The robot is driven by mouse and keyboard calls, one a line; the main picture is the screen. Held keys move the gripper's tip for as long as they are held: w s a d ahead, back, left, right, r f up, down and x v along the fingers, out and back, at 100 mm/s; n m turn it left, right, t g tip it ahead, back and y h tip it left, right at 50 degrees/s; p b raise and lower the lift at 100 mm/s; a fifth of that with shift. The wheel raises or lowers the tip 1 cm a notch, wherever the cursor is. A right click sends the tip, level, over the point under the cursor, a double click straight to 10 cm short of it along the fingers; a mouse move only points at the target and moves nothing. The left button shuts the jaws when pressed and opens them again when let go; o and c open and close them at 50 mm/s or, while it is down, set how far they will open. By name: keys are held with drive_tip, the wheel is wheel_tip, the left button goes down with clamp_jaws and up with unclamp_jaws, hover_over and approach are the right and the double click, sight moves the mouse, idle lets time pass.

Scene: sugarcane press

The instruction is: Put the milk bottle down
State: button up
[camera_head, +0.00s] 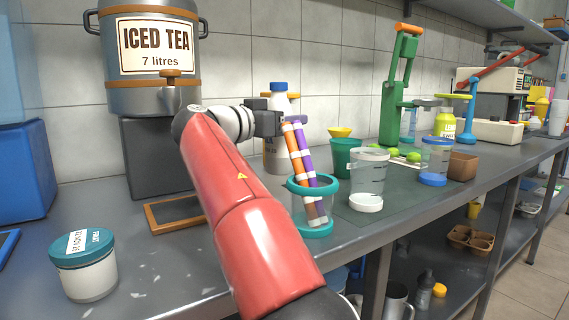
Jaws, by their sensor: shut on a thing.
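The milk bottle (279,156) is pale with a blue cap and stands upright behind the jar of striped sticks. My gripper (282,108) reaches from the left at the height of the bottle's upper part and is shut on it. The fingers hide part of the bottle's neck and side.
A teal-rimmed jar (314,231) with purple and orange sticks is just in front. Clear containers (368,172) and a green cup (345,160) stand to the right. The iced tea dispenser (153,85) is at left, above a wooden-edged tray (180,213). A labelled tub (84,262) sits front left.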

sight(285, 144)
drive_tip(key=shift+f+b, duration=0.8)
drive_tip(key=shift+f, duration=1.8)
drive_tip(key=shift+f+b, duration=0.25)
drive_tip(key=shift+b, duration=0.05)
drive_tip(key=o, duration=1.3)
drive_tip(key=shift+r, duration=0.1)
